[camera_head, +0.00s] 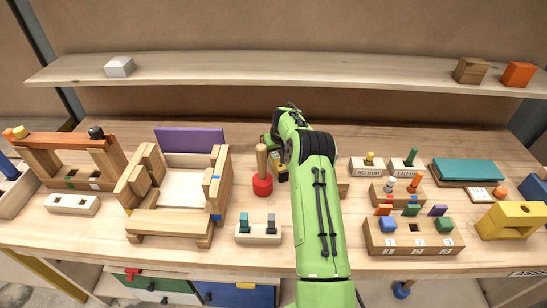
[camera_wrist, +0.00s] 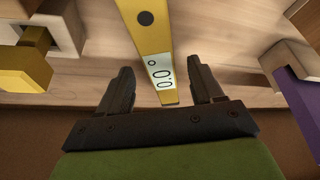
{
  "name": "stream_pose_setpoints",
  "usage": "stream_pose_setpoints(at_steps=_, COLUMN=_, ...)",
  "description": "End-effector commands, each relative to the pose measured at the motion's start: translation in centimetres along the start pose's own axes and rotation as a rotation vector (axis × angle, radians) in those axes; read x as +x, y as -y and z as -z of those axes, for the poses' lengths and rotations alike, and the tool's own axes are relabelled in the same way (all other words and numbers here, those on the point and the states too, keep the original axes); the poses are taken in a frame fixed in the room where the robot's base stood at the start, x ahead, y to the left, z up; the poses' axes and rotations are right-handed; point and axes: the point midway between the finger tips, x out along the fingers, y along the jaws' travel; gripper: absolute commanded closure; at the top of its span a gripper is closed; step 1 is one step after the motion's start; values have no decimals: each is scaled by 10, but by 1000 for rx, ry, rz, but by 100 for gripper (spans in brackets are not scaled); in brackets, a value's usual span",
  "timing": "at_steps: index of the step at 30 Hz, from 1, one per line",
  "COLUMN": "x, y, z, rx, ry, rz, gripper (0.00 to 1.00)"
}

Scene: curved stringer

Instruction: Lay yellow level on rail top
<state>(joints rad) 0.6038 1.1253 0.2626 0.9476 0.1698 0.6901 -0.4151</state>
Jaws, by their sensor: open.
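The yellow level (camera_wrist: 150,40) is a long bar in the wrist view, with a black round spot and a white display reading 0.0°. My gripper (camera_wrist: 160,68) is open, with one dark finger on each side of the level's near end. Gaps show between the fingers and the bar. In the head view my green arm hides most of the level; a small yellow patch (camera_head: 282,173) beside the arm may be part of it. An orange-brown rail (camera_head: 62,139) tops the wooden stand at the far left; I cannot tell whether it is the task's rail.
A wooden cradle (camera_head: 140,213) with a purple panel (camera_head: 190,140) stands left of my arm. A red-based peg (camera_head: 262,184) stands close beside the arm. Several peg blocks, a numbered block (camera_head: 414,246) and a yellow block (camera_head: 512,220) crowd the right. A shelf (camera_head: 270,68) spans the back.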

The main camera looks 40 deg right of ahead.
Motion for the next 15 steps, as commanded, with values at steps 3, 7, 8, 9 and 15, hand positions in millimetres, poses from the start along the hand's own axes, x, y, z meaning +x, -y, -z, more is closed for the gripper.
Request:
stream_pose_setpoints(at_steps=3, x=23, y=1, z=0, rx=0, ry=2, rz=2, gripper=34)
stream_pose_setpoints(at_steps=7, x=31, y=1, z=1, rx=-1, ry=0, rz=1, gripper=34)
stream_pose_setpoints(at_steps=8, x=31, y=1, z=1, rx=-1, ry=-1, rz=1, gripper=34)
stream_pose_setpoints(at_steps=9, x=31, y=1, z=1, rx=-1, ry=0, rz=1, gripper=34)
stream_pose_setpoints(at_steps=15, x=31, y=1, z=1, rx=-1, ry=0, rz=1, gripper=51)
